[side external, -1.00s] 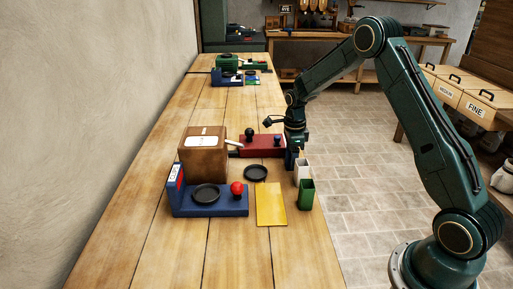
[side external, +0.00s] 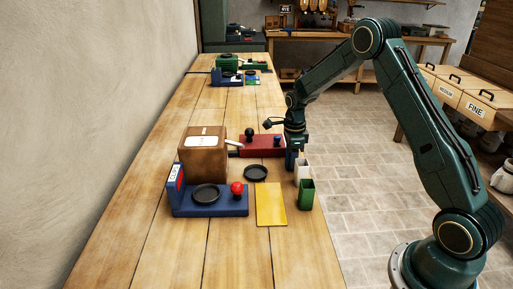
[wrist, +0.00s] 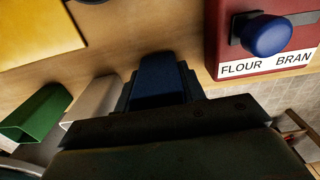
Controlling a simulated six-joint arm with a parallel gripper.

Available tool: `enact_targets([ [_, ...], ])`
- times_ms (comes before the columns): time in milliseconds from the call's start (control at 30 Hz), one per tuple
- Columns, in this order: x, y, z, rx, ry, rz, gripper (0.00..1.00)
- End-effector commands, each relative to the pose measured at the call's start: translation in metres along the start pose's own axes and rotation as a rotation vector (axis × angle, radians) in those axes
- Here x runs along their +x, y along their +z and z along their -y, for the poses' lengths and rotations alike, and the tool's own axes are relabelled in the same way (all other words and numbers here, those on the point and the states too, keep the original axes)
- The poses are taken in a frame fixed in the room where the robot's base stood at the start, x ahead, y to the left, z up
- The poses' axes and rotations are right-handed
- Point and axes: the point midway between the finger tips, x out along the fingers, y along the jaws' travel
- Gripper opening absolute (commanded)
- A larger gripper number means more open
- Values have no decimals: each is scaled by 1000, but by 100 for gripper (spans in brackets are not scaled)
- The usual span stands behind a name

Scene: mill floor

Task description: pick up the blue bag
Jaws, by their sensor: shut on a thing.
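The blue bag (wrist: 158,82) is between the dark jaws of my gripper (wrist: 162,98) in the wrist view, and the jaws are shut on it. In the side view my gripper (side external: 292,158) is low at the right edge of the bench, just behind the white bag. The blue bag is mostly hidden there by my gripper and the white bag. I cannot tell whether its base touches the bench.
A white bag (side external: 302,171) and a green bag (side external: 307,196) stand in a row nearer the camera. A red block (side external: 262,146) with knobs, labelled FLOUR and BRAN, is close by. A yellow plate (side external: 270,205), black dish (side external: 255,172) and blue scale (side external: 212,206) lie left.

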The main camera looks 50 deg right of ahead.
Motion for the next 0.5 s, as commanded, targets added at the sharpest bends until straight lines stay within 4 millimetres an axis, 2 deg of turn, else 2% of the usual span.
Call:
enact_targets([
  [267, -4, 0, 0, 0, -2, 1, 15],
  [500, -25, 0, 1, 0, -4, 2, 15],
])
